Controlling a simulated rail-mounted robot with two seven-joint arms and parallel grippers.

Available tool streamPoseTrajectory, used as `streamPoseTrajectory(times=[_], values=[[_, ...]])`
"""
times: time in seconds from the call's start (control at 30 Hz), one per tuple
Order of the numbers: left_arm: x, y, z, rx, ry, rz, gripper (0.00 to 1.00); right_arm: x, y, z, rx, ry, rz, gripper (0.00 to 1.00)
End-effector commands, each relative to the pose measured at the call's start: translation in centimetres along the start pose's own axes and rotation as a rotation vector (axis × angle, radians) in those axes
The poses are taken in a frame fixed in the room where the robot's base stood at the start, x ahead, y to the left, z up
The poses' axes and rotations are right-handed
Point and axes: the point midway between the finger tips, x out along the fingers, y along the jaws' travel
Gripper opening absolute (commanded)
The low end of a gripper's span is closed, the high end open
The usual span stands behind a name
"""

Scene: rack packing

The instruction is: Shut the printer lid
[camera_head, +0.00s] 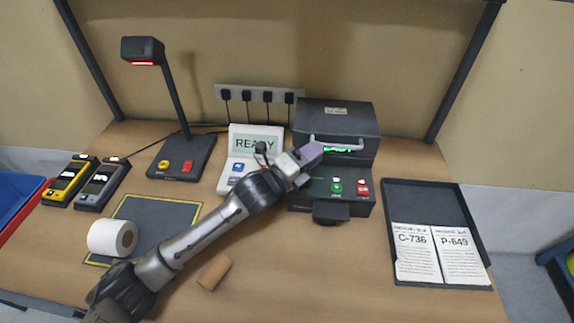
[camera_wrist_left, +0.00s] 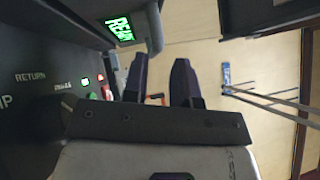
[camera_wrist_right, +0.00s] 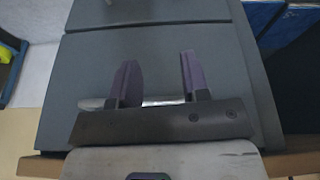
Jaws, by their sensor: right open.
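The dark grey printer (camera_head: 352,190) stands at the back right of the bench. Its lid (camera_head: 350,118) is the upper dark part with a pale curved handle (camera_head: 350,146); I cannot tell its exact angle. My left gripper (camera_head: 311,153) is at the left end of the handle, beside the lid's front. In the left wrist view, its two purple fingers (camera_wrist_left: 160,85) are apart with nothing held, and the handle (camera_wrist_left: 155,25) passes just beyond them. My right gripper (camera_wrist_right: 155,80) is open and empty, outside the head view, facing a dark grey panel.
A black tray (camera_head: 400,200) with two printed cards is right of the printer.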

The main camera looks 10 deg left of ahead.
Motion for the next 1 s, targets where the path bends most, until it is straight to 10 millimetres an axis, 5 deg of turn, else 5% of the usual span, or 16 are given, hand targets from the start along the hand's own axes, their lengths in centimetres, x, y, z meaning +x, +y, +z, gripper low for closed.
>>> streamPoseTrajectory(times=[0.2, 0.5, 1.0], values=[[-4.5, -0.4, 0.1, 0.0, 0.0, 0.001, 0.22, -2.1, 0.0, -0.6, 0.001, -0.001, -0.002, 0.43], [-8.5, -0.1, 0.1, 0.001, -0.001, 0.002, 0.22, -3.1, 0.0, -0.9, 0.001, -0.001, -0.002, 0.43], [-9.5, 0.0, 0.0, 0.001, -0.001, 0.002, 0.22, -3.2, 0.3, -0.9, -0.007, -0.002, 0.004, 0.43]])
